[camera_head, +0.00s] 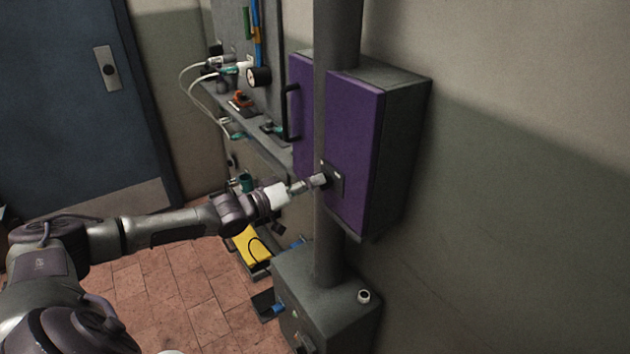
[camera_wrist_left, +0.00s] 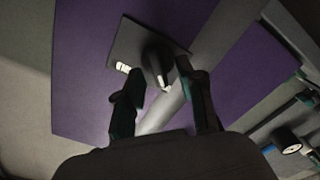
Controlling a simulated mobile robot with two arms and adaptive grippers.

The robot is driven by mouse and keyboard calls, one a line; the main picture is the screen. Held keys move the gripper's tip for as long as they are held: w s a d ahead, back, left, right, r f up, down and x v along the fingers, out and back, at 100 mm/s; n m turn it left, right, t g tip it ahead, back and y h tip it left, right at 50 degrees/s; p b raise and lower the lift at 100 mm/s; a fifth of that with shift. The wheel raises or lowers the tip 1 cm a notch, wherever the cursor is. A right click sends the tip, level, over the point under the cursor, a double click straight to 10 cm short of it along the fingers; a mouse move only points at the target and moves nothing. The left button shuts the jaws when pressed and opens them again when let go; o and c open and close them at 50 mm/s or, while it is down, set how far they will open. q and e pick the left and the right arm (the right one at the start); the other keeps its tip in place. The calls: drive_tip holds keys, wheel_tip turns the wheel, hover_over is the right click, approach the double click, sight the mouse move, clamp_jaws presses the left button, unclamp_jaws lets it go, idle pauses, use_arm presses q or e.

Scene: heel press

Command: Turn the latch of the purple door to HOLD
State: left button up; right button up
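The purple door (camera_head: 352,150) is the front of a grey wall box, partly behind a vertical grey pipe. Its latch sits on a dark plate (camera_head: 338,178) near the door's lower left edge. In the left wrist view the latch is a black knob (camera_wrist_left: 156,62) with a pale mark at one end, on the dark plate (camera_wrist_left: 125,45) with a small white label. My left gripper (camera_head: 322,181) is at the latch. In the left wrist view its fingers (camera_wrist_left: 160,75) are apart, one on each side of the knob; I cannot tell whether they touch it. My right gripper is not in view.
The grey pipe (camera_head: 337,40) runs close beside the door and latch. A second purple panel (camera_head: 301,75) with a black handle (camera_head: 292,112) stands behind it. A shelf with hoses and gauges is farther left. A grey box (camera_head: 330,290) stands below.

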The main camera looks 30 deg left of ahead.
use_arm(q)
drive_tip(key=shift+w+d, duration=0.25)
drive_tip(key=shift+w, duration=0.3)
clamp_jaws()
